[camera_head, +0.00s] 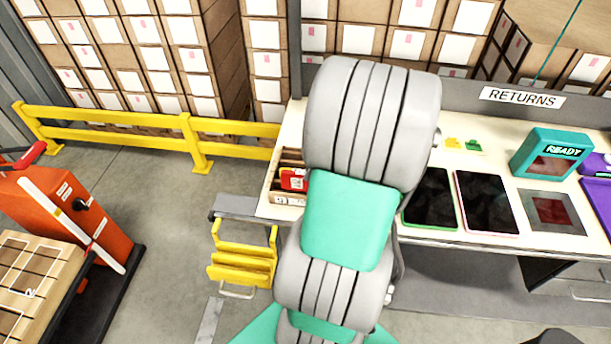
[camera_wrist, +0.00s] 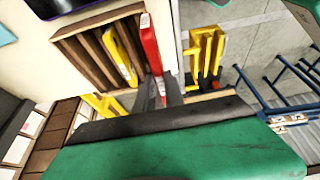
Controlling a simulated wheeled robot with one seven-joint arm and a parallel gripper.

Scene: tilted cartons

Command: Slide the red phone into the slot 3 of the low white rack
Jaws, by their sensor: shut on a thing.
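The red phone (camera_wrist: 150,45) shows in the wrist view as a narrow upright red slab with white marks. My gripper (camera_wrist: 170,92) is shut on its near end. The phone is at the right end of a low wooden rack (camera_wrist: 68,58) with brown dividers; I cannot tell whether it sits in a slot or just above one. A yellow phone (camera_wrist: 120,55) stands in the rack just left of it. No rack looks clearly white. In the head view my arm hides the gripper; the rack (camera_head: 268,192) and part of a red thing with a label (camera_head: 293,180) show left of the arm.
A yellow stepped holder (camera_head: 243,262) hangs beside the table's front left edge. Two dark tablets (camera_head: 432,200) (camera_head: 487,203), a teal READY box (camera_head: 551,152) and purple items (camera_head: 600,195) lie to the right. A yellow rail (camera_head: 150,120) and orange machine (camera_head: 75,220) stand left.

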